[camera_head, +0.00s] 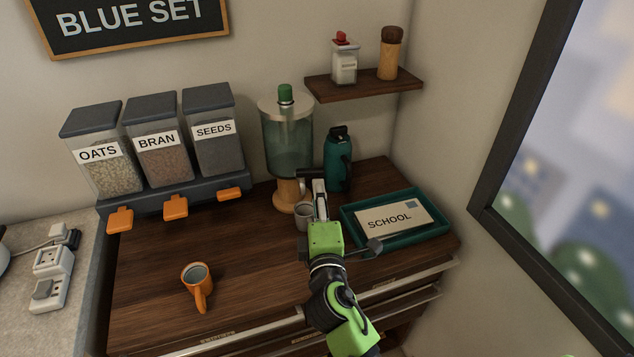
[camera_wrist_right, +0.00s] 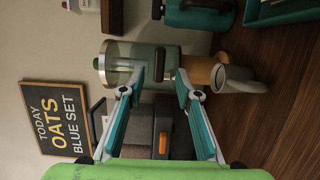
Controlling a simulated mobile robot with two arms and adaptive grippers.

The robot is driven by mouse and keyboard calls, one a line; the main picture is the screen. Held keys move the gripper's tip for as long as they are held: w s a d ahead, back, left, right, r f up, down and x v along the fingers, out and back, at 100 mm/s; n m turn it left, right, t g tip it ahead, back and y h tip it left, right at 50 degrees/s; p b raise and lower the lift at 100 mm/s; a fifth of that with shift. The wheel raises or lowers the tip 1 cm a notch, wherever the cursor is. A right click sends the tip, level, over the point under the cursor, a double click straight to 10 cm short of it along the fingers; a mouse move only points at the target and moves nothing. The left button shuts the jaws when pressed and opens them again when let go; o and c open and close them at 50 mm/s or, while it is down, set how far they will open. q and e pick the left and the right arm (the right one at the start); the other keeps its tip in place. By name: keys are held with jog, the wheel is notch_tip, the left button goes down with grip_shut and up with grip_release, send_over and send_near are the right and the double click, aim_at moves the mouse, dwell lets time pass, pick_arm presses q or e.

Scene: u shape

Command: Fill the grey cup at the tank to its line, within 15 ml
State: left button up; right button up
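The grey cup (camera_head: 301,217) stands on the dark wooden counter at the front of the tank's wooden base. My right gripper partly covers it in the head view. In the right wrist view the cup (camera_wrist_right: 234,76) appears sideways beside the base, and its fill line and contents cannot be made out. The tank (camera_head: 287,145) is a clear cylinder with a pale lid and green knob. It also shows in the right wrist view (camera_wrist_right: 122,65). My right gripper (camera_head: 320,190) is at the tank's front right, near the cup; its fingers (camera_wrist_right: 160,82) are apart with nothing between them. My left gripper is out of view.
An orange mug (camera_head: 195,274) stands at the front left. Oats, bran and seeds dispensers (camera_head: 160,140) line the left back. A teal bottle (camera_head: 338,165) and a teal tray (camera_head: 440,231) with a school envelope (camera_head: 392,216) are on the right. The middle counter is clear.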

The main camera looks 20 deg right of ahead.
aim_at(316, 174)
jog(key=shift+v, duration=1.4)
dwell(4.0)
jog(key=p+x, duration=0.1)
jog(key=x, duration=0.9)
jog(key=shift+w+d, duration=0.15)
jog(key=shift+w, duration=0.2)
jog(key=shift+w+d, duration=0.15)
jog(key=shift+w, duration=0.5)
jog(key=shift+c, duration=0.5)
grip_shut()
